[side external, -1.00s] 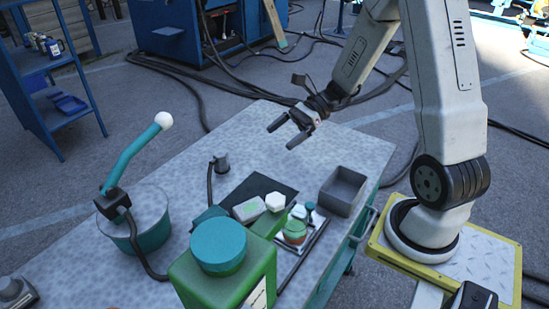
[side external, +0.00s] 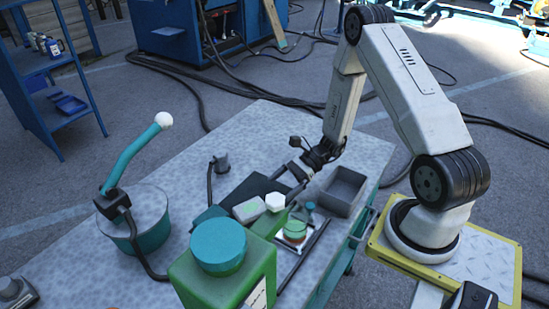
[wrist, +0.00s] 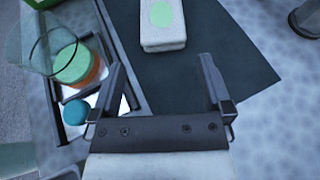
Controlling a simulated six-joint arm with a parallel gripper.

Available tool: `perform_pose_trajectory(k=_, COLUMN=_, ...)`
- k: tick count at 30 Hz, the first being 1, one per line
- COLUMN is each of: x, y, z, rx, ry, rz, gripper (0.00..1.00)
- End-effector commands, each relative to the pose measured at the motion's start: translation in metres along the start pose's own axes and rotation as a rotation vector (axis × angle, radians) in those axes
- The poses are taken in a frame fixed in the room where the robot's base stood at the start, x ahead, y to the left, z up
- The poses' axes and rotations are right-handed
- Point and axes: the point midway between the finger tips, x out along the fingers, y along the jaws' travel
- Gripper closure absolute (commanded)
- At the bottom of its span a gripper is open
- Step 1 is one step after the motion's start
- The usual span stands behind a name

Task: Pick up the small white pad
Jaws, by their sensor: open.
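A small whitish pad-like block with a green oval on top (wrist: 165,34) lies on a dark mat (wrist: 235,75) in the wrist view. In the side view the block (side external: 247,210) is beyond the green canister, which partly covers the area. My gripper (wrist: 161,66) is open and empty, its two fingers apart, with the block just beyond the fingertips and between their lines. In the side view my gripper (side external: 291,183) is low over the mat. White flat material (wrist: 68,93) also shows in the tray under the jar.
A dark-rimmed tray (wrist: 107,28) with a glass, an orange-green jar (wrist: 76,68) and a teal ball (wrist: 77,111) lies left of my gripper. A grey bin (side external: 342,190) and a tall green canister (side external: 225,280) stand nearby. The mat's right part is clear.

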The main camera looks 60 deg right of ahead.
Motion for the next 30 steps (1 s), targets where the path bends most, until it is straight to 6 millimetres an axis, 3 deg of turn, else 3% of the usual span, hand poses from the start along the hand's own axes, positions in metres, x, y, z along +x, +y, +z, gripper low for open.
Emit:
perform_pose_trajectory(k=5, x=0.002, y=0.0, z=0.0, rx=0.0, ry=0.0, rz=0.0, gripper=0.0)
perform_pose_trajectory(k=15, x=0.025, y=0.0, z=0.0, rx=0.001, ry=0.0, rz=0.001, gripper=0.0)
perform_pose_trajectory(k=23, x=0.028, y=0.0, z=0.0, rx=0.0, ry=0.001, rz=0.001, gripper=0.0)
perform_pose_trajectory(k=30, x=0.046, y=-0.001, z=-0.002, rx=0.0, ry=0.001, rz=0.003, gripper=0.0)
